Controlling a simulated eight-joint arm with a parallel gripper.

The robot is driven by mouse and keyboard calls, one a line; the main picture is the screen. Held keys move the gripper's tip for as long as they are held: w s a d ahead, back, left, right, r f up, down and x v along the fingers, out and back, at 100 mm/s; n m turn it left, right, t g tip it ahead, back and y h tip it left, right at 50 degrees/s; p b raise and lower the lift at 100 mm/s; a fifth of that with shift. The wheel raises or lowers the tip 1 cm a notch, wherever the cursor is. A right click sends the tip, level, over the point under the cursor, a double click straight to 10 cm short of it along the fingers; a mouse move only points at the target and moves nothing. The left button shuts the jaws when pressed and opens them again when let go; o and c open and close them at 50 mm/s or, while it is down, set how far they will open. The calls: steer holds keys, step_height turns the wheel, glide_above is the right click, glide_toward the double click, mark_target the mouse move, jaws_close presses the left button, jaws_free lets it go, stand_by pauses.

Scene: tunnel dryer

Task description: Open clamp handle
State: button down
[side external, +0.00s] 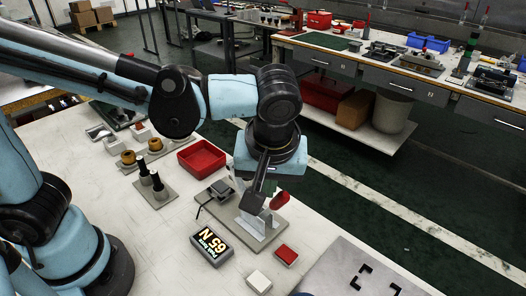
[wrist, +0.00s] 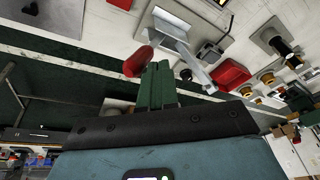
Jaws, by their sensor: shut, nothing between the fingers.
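The clamp (side external: 258,226) stands on a beige base plate (side external: 226,214) on the near table, with upright light metal brackets. Its red handle (side external: 281,200) sticks out to the right of my gripper (side external: 262,202). In the wrist view the red handle (wrist: 138,61) is just left of my green fingertips (wrist: 159,66), with a small overlap in the picture; I cannot tell whether they touch. A grey metal arm of the clamp (wrist: 192,62) runs just right of the fingers. My fingers are together and empty. In the side view my wrist hides part of the clamp.
A red tray (side external: 202,158) lies behind the clamp. Black posts (side external: 158,186) stand on a plate to the left. A grey plate (side external: 350,275) is at front right.

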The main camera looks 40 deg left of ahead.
steer(key=shift+d+f, duration=0.3)
steer(key=shift+d, duration=0.5)
steer(key=shift+d+f, duration=0.25)
steer(key=shift+d, duration=0.55)
glide_toward(282, 199)
steer(key=s+r, duration=0.1)
steer(key=s+a+r, duration=0.1)
steer(key=shift+s+r, duration=0.25)
steer(key=shift+r, duration=0.05)
steer(key=w+a+f+m+t+h, duration=0.1)
steer(key=a+f+m, duration=0.3)
steer(key=a, duration=0.6)
steer(key=w+a+f+m+t+h, duration=0.1)
steer(key=w+a+f+m+t, duration=0.1)
steer(key=a+f, duration=0.4)
steer(key=a+m+t, duration=0.1)
steer(key=a+t, duration=0.1)
steer(key=a, duration=0.2)
steer(key=shift+a+m+h, duration=0.3)
steer(key=shift+a+m, duration=0.05)
steer(key=shift+m, duration=0.05)
